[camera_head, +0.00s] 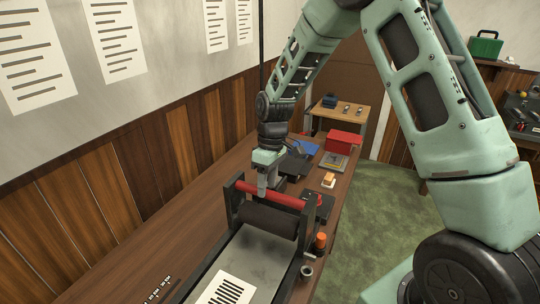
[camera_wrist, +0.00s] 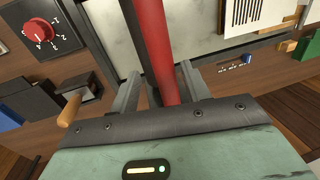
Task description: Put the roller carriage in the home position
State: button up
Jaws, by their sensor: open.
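The roller carriage has a red bar (camera_head: 285,196), a dark roller (camera_head: 267,220) and black side frames. It stands across the far part of the grey press bed (camera_head: 245,262). My gripper (camera_head: 264,190) is at the red bar, left of its middle in the head view. In the wrist view my gripper (camera_wrist: 158,88) is open, with the red bar (camera_wrist: 155,45) running between its two fingers. I cannot tell whether either finger touches the bar. A striped sheet (camera_head: 227,288) lies on the near part of the bed.
A black box with a red numbered dial (camera_wrist: 38,30) is beside the press. An orange-topped bottle (camera_head: 320,242) and a small cup (camera_head: 307,272) stand to the right. A red box (camera_head: 345,141) is farther along the table. A wall borders the left side.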

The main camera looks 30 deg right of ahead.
notch_tip(320, 180, up, 16)
jog(key=w+d+b, duration=0.1)
jog(key=d+b, duration=0.1)
jog(key=b, duration=0.1)
jog(key=shift+w+d, duration=0.35)
